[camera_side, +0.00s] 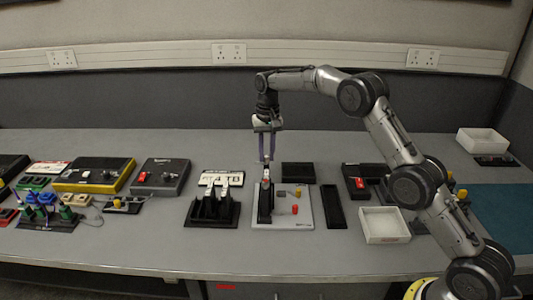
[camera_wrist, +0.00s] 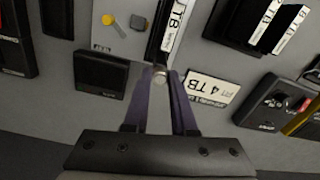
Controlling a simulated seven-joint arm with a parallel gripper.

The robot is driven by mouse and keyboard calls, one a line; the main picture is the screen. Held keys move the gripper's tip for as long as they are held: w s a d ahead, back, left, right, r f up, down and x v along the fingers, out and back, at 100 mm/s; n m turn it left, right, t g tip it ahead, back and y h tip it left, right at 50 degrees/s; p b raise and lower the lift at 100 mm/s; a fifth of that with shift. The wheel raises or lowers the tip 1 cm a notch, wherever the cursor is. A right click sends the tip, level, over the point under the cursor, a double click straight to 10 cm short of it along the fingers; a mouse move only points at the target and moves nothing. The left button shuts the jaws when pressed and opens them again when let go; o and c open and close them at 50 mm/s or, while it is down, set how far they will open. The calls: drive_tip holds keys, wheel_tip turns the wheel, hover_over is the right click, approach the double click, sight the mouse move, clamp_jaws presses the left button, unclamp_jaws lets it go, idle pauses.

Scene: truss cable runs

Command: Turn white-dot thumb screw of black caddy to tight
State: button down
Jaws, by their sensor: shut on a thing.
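The black caddy (camera_side: 265,207) stands upright on a light grey plate (camera_side: 267,225) near the middle of the bench. In the wrist view the caddy (camera_wrist: 155,38) shows from above, with a white label ending in "TB". My gripper (camera_side: 266,163) points straight down over the caddy's rear end. In the wrist view my gripper (camera_wrist: 160,76) has its two dark purple fingers closing together on a small pale round thumb screw (camera_wrist: 160,70) at the caddy's end. The fingertips partly hide the screw. I cannot make out a white dot or how far it is turned.
A black rack (camera_side: 212,208) with two upright drives stands left. A white label plate (camera_side: 221,179) lies behind it. A flat black box (camera_side: 298,172) is behind the plate.

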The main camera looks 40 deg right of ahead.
drive_tip(key=shift+n, duration=0.3)
drive_tip(key=n, duration=1.4)
drive_tip(key=shift+r, duration=0.1)
drive_tip(key=shift+n, duration=2.4)
drive_tip(key=c, duration=0.7)
unclamp_jaws()
